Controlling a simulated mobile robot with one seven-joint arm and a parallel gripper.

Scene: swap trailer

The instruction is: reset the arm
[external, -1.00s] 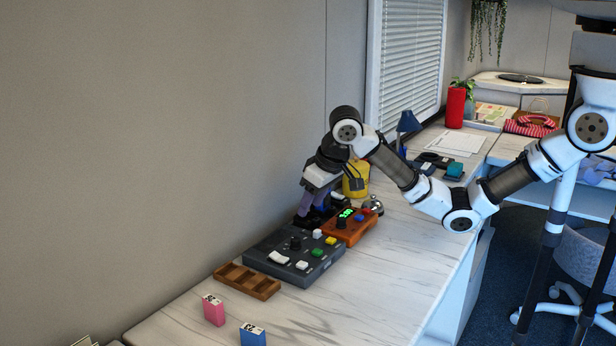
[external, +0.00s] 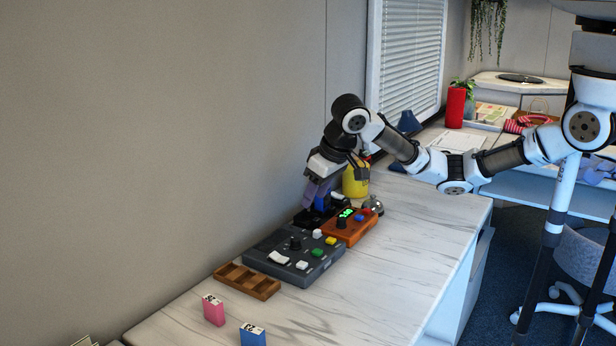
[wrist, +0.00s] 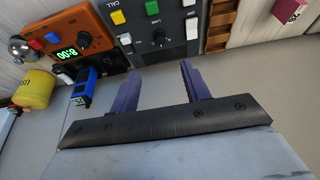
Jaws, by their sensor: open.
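My gripper (external: 318,197) hangs over the back of the counter, by the wall, behind the grey control panel. In the wrist view its two purple fingers (wrist: 160,88) are spread apart with nothing between them. A blue block (wrist: 84,86) stands in a black holder (wrist: 100,64) just beside the fingers and apart from them. The blue block also shows behind the fingers in the external view (external: 323,202).
The grey control panel (external: 270,257) and orange timer box (external: 352,231) sit close in front of my gripper. A bell (external: 373,206), yellow container (external: 355,182) and wooden tray (external: 247,281) are nearby. Pink (external: 213,311) and blue (external: 253,335) blocks stand at the front. Air above the counter is free.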

